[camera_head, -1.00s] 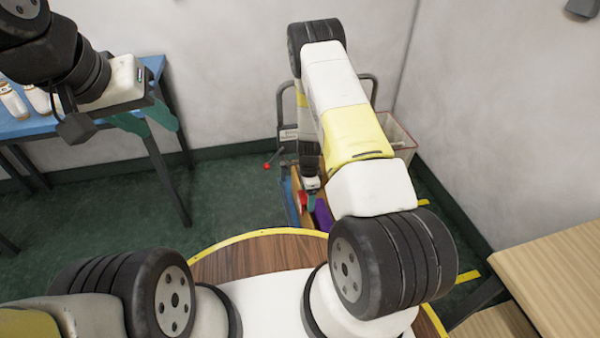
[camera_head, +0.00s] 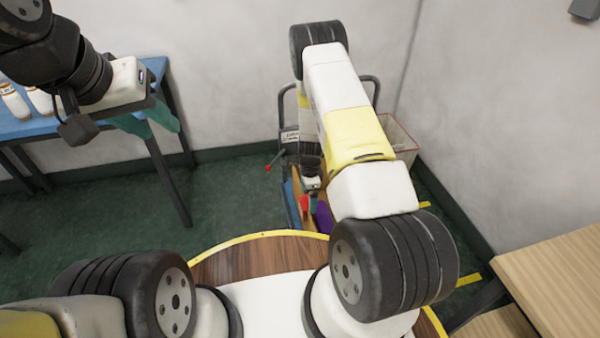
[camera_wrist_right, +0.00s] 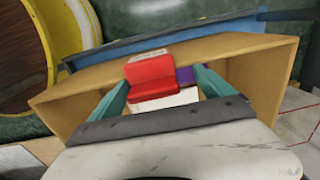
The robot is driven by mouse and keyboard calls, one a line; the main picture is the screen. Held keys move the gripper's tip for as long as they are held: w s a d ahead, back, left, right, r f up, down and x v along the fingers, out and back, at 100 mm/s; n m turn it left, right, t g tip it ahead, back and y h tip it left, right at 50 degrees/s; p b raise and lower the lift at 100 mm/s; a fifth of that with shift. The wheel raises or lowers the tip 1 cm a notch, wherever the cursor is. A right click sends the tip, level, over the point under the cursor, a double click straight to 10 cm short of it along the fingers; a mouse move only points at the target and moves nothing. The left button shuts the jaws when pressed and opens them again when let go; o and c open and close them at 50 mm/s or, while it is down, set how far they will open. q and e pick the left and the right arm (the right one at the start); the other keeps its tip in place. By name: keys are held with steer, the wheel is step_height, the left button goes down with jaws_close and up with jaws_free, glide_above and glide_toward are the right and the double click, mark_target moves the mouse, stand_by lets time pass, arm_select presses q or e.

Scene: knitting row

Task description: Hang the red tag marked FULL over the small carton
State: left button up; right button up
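The red tag (camera_wrist_right: 151,80) shows in the right wrist view as a bent red piece at the far wall of an open tan carton (camera_wrist_right: 262,75). No lettering is readable on it. My right gripper (camera_wrist_right: 160,80) reaches into the carton with its teal fingers apart, one on each side of the tag; a gap shows at the right finger. Whether the tag rests on the wall is unclear. In the head view the tag (camera_head: 304,205) is a small red patch below my right gripper (camera_head: 311,190). My left gripper (camera_head: 147,119) hangs empty, fingers apart, near the blue table.
A purple thing (camera_wrist_right: 185,75) lies behind the tag; it also shows in the head view (camera_head: 323,216). The carton stands by a grey-framed cart (camera_head: 283,120). A wire basket (camera_head: 402,135) is behind. A blue table (camera_head: 30,125) with white bottles is left, a wooden table (camera_head: 555,275) right.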

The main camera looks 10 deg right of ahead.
steer(key=shift+s+a+f, duration=0.1)
steer(key=shift+s+f, duration=0.9)
steer(key=shift+f, duration=0.05)
steer(key=r, duration=0.3)
steer(key=w+r, duration=0.1)
steer(key=r, duration=0.3)
steer(key=w+r, duration=0.1)
steer(key=r, duration=0.2)
steer(key=shift+r, duration=0.3)
steer(key=s+a+r+n+t+y, duration=0.1)
steer(key=s+a+r+n, duration=0.2)
steer(key=r, duration=1.1)
steer(key=s+a+r+n+t+y, duration=0.15)
steer(key=r+n, duration=0.35)
steer(key=r, duration=1)
steer(key=s+r+n+t, duration=0.1)
steer(key=s+r+n, duration=0.4)
steer(key=s, duration=0.5)
steer(key=s+d+r+n+t, duration=0.1)
steer(key=s+r+n+t, duration=0.1)
steer(key=s+r+n, duration=0.3)
steer(key=s+r, duration=0.4)
steer(key=s, duration=0.2)
steer(key=shift+d+r, duration=0.3)
steer(key=shift+r, duration=0.05)
